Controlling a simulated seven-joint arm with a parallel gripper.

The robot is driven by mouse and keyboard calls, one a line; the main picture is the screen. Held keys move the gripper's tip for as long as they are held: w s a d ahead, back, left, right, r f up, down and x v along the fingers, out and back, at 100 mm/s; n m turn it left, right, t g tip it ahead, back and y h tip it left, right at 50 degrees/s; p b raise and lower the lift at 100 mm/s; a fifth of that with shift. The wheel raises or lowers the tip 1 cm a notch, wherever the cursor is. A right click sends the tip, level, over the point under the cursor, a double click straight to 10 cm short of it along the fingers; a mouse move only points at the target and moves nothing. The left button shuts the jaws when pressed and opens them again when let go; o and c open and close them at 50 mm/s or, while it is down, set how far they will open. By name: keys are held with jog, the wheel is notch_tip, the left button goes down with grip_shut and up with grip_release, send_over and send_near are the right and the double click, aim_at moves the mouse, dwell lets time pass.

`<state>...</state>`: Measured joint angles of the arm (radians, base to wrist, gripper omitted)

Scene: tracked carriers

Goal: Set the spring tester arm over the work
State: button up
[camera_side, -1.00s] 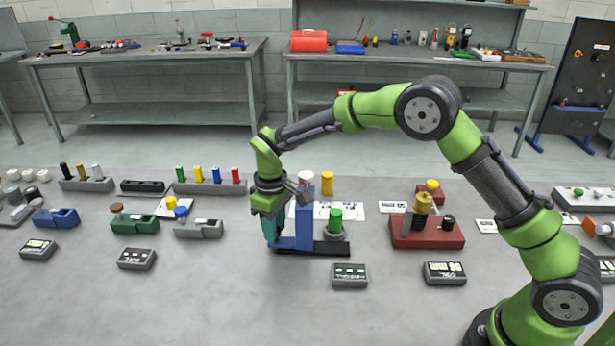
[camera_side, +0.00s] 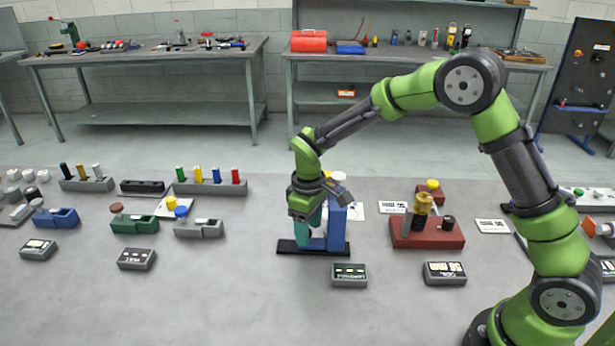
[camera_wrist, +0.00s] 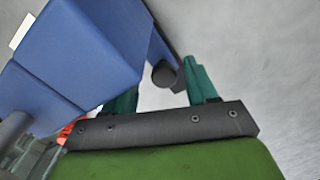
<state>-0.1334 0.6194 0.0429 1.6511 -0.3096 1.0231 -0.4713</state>
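The spring tester's tall blue arm (camera_side: 337,228) stands upright on a black rail (camera_side: 287,247), toward the rail's right end, with a white cap (camera_side: 338,176) on top. In the wrist view the blue arm (camera_wrist: 85,50) fills the upper left, with a dark round knob (camera_wrist: 164,75) beyond it. My gripper (camera_side: 309,236) is low at the left side of the blue arm. Its teal fingers (camera_wrist: 161,88) stand apart with a gap between them; contact with the blue arm cannot be made out. The green-topped work and its round seat are hidden in the side view.
A labelled grey box (camera_side: 349,275) lies in front. A red base (camera_side: 428,236) with a brass part is to the right, and a grey holder (camera_side: 199,229) to the left.

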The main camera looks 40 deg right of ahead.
jog(key=shift+a+r, duration=0.1)
jog(key=shift+r, duration=0.25)
notch_tip(320, 180, up, 16)
dwell(0.4)
jog(key=shift+r, duration=0.1)
jog(key=s+d+r+m+t+y, duration=0.1)
jog(key=s+d+m+t, duration=0.1)
jog(key=s, duration=0.8)
jog(key=s+d+r+m+t+y, duration=0.1)
jog(key=s+m+t, duration=0.4)
jog(key=s, duration=0.6)
jog(key=shift+s+d+r+m, duration=0.25)
jog(key=shift+d+r+m, duration=0.35)
jog(key=shift+d+m, duration=0.1)
